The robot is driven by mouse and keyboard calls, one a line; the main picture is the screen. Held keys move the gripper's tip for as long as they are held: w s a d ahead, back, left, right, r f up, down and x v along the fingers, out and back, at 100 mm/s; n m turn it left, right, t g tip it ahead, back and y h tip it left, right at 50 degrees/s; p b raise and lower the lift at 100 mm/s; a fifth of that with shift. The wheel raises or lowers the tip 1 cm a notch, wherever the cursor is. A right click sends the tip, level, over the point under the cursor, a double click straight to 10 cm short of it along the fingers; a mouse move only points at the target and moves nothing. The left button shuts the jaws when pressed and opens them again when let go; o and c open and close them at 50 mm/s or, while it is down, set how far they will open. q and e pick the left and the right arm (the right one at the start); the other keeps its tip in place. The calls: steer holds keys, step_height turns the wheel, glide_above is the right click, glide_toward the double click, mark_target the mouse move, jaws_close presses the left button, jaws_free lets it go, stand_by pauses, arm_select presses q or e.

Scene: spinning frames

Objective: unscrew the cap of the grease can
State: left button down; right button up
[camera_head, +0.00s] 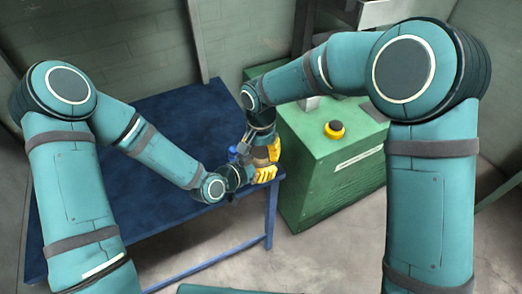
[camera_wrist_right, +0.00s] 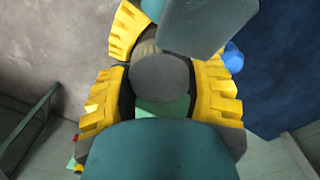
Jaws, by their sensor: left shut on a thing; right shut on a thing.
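The grease can (camera_head: 260,153) is mostly hidden by my grippers in the head view, where a small brownish part shows. In the right wrist view its round grey cap (camera_wrist_right: 160,78) faces the camera, with a tan edge behind it. My right gripper (camera_head: 265,146) comes from above and is shut on the cap; its yellow pads (camera_wrist_right: 160,100) stand on both sides of it in the wrist view. My left gripper (camera_head: 262,175) comes from the left, lower down, and is shut on the can. The exact contact of both grippers is hidden.
A blue table (camera_head: 170,110) lies under and left of the grippers, which are by its right edge. A small blue thing (camera_head: 232,154) is beside them. A green cabinet (camera_head: 330,160) with a yellow-and-black button (camera_head: 334,129) stands close on the right.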

steer(key=shift+n, duration=1.6)
steer(key=o, duration=1.2)
steer(key=shift+o, duration=0.2)
steer(key=shift+o, duration=0.2)
steer(key=shift+r, duration=2.3)
steer(key=shift+r+m, duration=1.55)
steer(key=shift+m, duration=0.05)
steer(key=shift+f, duration=3.85)
